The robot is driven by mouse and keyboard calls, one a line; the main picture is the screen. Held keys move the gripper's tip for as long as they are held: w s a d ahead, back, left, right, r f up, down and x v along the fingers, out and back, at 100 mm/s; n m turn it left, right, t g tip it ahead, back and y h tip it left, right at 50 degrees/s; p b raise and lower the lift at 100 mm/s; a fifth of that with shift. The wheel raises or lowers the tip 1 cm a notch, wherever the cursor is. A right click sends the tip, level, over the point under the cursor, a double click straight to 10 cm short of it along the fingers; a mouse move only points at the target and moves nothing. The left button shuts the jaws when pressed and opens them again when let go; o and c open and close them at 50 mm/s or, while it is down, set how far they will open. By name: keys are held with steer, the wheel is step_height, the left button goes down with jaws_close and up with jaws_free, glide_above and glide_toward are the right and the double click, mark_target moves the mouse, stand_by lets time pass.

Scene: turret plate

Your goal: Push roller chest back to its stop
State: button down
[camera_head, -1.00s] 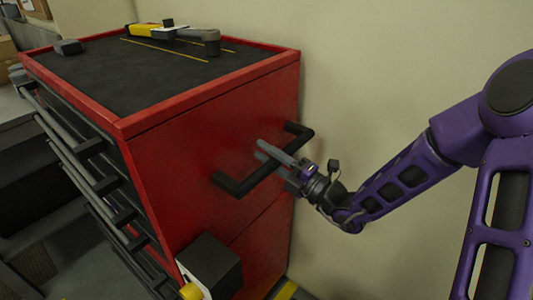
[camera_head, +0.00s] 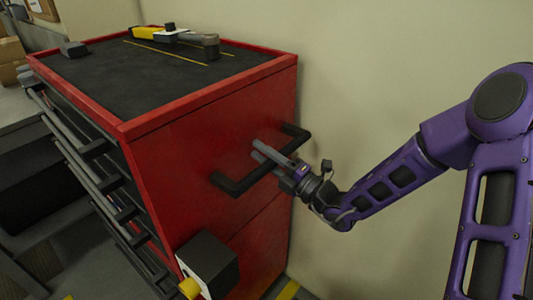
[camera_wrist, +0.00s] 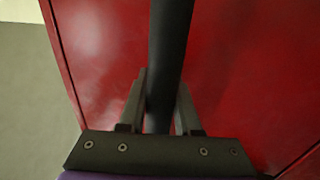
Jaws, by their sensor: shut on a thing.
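The red roller chest (camera_head: 200,155) stands at the left and middle of the head view, its back side close to the wall. A black push handle (camera_head: 236,184) sticks out from its end panel. My gripper (camera_head: 268,153) is shut on this handle, with a finger on each side of the bar. In the wrist view the handle (camera_wrist: 171,50) runs up between the two fingers of my gripper (camera_wrist: 160,105), with the red panel (camera_wrist: 250,70) behind it. No stop can be made out in the frames.
A black box with a yellow knob (camera_head: 208,266) is fixed low on the end panel. Tools, one of them yellow (camera_head: 153,34), lie on the chest's black top. Drawer handles (camera_head: 97,150) line its front. The beige wall (camera_head: 375,80) borders the right side. Yellow floor marking (camera_head: 288,291) shows below.

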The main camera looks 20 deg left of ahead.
steer(key=c, duration=0.6)
jaws_free()
steer(key=shift+s+a, duration=0.1)
steer(key=shift+f, duration=0.15)
steer(key=p+v, duration=0.1)
steer(key=v, duration=1.6)
steer(key=shift+d, duration=0.25)
